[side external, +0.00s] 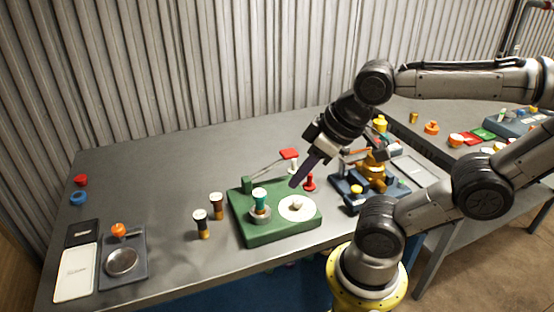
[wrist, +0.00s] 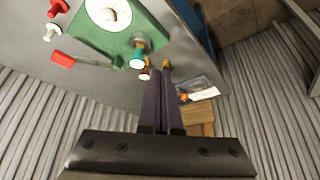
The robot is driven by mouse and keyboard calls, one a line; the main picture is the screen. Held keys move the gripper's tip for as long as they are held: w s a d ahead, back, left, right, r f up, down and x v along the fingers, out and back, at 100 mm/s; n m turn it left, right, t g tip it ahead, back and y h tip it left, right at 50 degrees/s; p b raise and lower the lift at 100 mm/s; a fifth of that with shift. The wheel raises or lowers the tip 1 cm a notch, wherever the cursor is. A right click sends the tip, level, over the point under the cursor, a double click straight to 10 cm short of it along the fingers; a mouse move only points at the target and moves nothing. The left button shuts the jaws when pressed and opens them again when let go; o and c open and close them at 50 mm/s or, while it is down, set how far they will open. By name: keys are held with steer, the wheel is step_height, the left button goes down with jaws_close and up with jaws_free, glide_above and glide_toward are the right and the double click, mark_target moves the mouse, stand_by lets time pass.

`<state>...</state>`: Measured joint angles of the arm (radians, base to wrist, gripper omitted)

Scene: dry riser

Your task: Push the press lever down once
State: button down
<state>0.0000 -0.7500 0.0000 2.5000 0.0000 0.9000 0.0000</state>
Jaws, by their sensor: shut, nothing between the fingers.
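The press has a green base (side external: 272,236), which also shows in the wrist view (wrist: 88,41). Its grey lever arm rises at a slant to a red paddle (side external: 289,154); the paddle also shows in the wrist view (wrist: 62,60). On the base are a teal-topped piece (side external: 260,195) in a grey ring and a white disc (side external: 297,215) with a small pale knob. My gripper (side external: 295,184) is shut and empty, its dark fingers slanting down near the paddle, above the base's right part. In the wrist view my gripper (wrist: 161,73) shows apart from the paddle.
Two dark-and-amber cylinders (side external: 209,216) stand left of the base. A red knob (side external: 309,183) and a white knob (side external: 293,168) stand behind it. A blue-based device (side external: 370,190) with a yellow body is close on the right. A scale (side external: 122,262) is at far left.

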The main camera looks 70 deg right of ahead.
stand_by(0.8)
step_height(320, 180, up, 2)
steer(key=m+h, duration=0.4)
steer(key=m, duration=0.5)
glide_above(270, 167)
steer(key=a, duration=0.1)
steer(key=shift+t, duration=0.3)
step_height(270, 167, down, 8)
steer(key=s+d, duration=0.2)
steer(key=shift+d, duration=0.15)
steer(key=shift+s+f, duration=0.15)
stand_by(1.1)
steer(key=shift+s+d+f, duration=0.1)
steer(key=shift+f, duration=0.25)
